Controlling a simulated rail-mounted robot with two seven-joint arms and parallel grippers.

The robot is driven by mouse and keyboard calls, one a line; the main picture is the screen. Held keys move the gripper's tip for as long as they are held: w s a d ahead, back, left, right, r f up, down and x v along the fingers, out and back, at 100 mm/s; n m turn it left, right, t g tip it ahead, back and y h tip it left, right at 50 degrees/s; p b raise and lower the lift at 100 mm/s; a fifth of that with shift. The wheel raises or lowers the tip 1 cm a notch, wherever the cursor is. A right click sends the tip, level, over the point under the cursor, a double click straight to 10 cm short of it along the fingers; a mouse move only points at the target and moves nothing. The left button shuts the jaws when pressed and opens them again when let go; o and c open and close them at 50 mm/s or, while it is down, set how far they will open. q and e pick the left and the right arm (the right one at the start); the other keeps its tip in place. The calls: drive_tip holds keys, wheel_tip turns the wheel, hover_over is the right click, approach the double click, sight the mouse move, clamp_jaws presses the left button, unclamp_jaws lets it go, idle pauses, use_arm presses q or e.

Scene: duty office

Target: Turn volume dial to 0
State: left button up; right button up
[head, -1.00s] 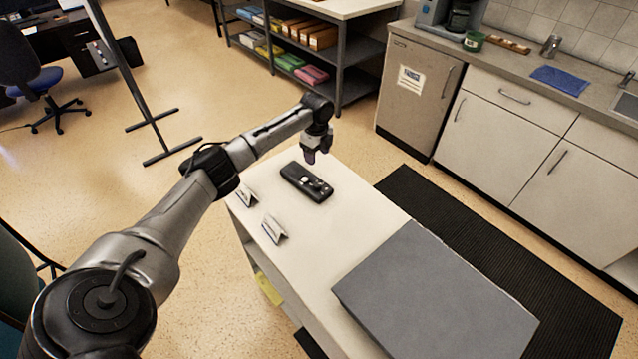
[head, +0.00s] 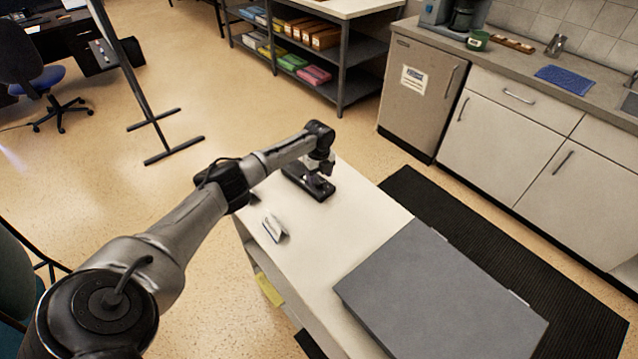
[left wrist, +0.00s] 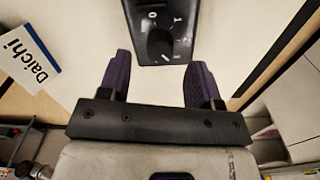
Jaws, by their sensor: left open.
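A black control box (head: 323,192) lies on the white table near its far end, and it also shows at the top of the left wrist view (left wrist: 180,12). On it is a round black dial (left wrist: 160,43) with a "0" above it to the left and a "1" above it to the right. I cannot tell its exact setting. My left gripper (head: 319,178) is over the box, and its arm hides part of it. In the left wrist view the two dark purple fingers (left wrist: 160,66) are apart and empty, below and to either side of the dial. My right gripper is not in view.
A folded name card (head: 275,230) stands on the white table (head: 300,262); one reading "Daichi" (left wrist: 28,62) is near the left finger. A large grey panel (head: 440,295) covers the table's near right. Counter cabinets (head: 505,130) stand beyond a dark floor mat (head: 480,235).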

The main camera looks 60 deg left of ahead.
sight(319, 182)
use_arm(q)
drive_tip(key=shift+f+b, duration=0.3)
drive_tip(key=shift+f, duration=1.35)
drive_tip(key=shift+c, duration=0.5)
